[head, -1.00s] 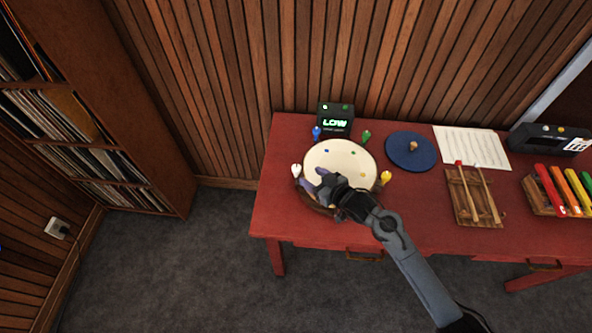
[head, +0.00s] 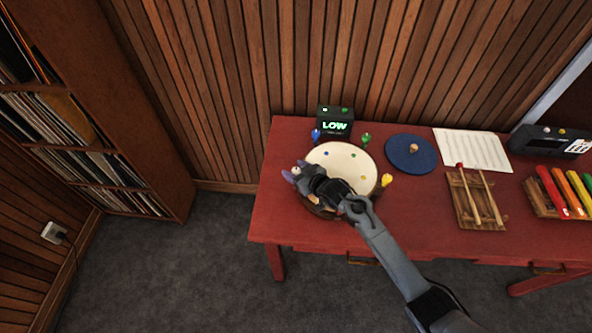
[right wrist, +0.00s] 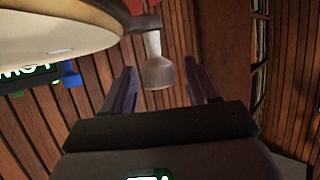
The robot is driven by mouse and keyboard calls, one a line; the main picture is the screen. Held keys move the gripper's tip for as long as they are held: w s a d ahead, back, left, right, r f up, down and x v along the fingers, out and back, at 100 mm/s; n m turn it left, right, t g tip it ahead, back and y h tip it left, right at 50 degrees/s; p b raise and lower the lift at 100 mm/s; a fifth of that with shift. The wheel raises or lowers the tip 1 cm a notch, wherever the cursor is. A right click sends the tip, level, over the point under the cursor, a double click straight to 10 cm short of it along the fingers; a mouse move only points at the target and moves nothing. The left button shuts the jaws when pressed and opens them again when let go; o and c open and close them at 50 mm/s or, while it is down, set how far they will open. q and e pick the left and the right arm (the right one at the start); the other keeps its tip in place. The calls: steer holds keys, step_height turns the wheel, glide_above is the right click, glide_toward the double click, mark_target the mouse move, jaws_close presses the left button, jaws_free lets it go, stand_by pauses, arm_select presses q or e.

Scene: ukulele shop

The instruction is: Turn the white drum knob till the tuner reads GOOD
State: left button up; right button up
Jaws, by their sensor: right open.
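The round drum (head: 350,160) with a cream head sits on the red table. Its white knob (head: 297,169) is at the drum's left side and is partly hidden by my right gripper (head: 293,172). In the right wrist view, the white knob (right wrist: 157,72) shows between the two open fingers (right wrist: 161,88), with a gap on each side. The tuner (head: 336,122) behind the drum reads LOW in green. My left gripper is not in view.
Blue (head: 316,135), green (head: 366,138) and yellow (head: 387,180) knobs stand around the drum. A blue disc (head: 408,165), sheet music (head: 465,146), a wooden rack with mallets (head: 460,210) and coloured bars (head: 562,190) lie to the right.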

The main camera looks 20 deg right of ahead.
steer(key=shift+c, duration=0.4)
steer(key=c, duration=0.9)
steer(key=shift+a+r+m+h+p, duration=0.1)
steer(key=shift+m+h+p, duration=0.5)
steer(key=shift+h, duration=0.1)
steer(key=shift+m+t+h+p, duration=0.3)
steer(key=shift+m+h, duration=0.4)
steer(key=shift+h, duration=0.1)
steer(key=shift+m+h, duration=1)
steer(key=shift+h, duration=0.1)
steer(key=shift+m+h, duration=0.6)
steer(key=shift+h, duration=0.2)
